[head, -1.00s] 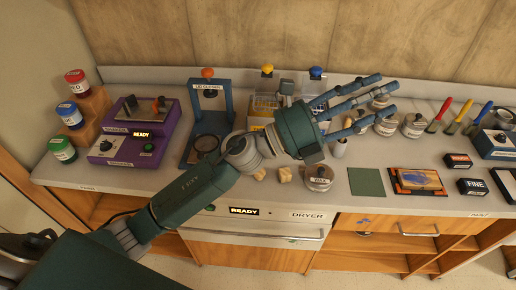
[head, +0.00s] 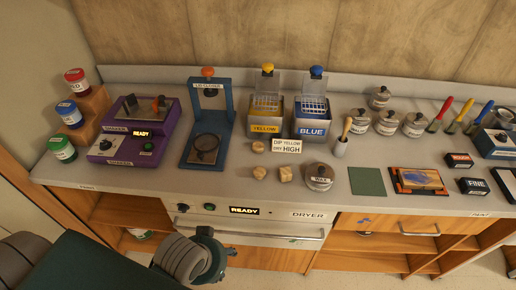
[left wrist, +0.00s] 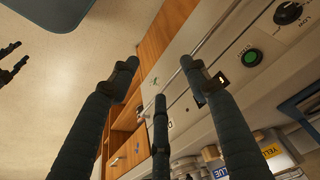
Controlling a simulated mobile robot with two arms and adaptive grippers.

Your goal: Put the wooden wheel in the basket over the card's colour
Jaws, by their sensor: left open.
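The card (head: 286,146) reads "DIP: YELLOW, DRY: HIGH". Small light wooden pieces lie by it: a round one (head: 259,146) left of the card, another rounded one (head: 260,173) in front, and a blockier one (head: 286,174). Which is the wheel is too small to tell. A wire basket (head: 267,103) is raised over the YELLOW tin (head: 265,128); another basket (head: 313,105) is raised over the BLUE tin (head: 312,129). My left gripper (head: 211,258) is low before the dryer front, away from the pieces. Its fingers (left wrist: 158,75) are spread and empty in the left wrist view.
A WAX jar (head: 319,178) stands right of the wooden pieces. A blue stand (head: 208,125) with a round lens and a purple shaker (head: 140,130) are to the left. A brush in a holder (head: 342,140) and several jars stand right. The dryer (head: 250,222) is under the counter edge.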

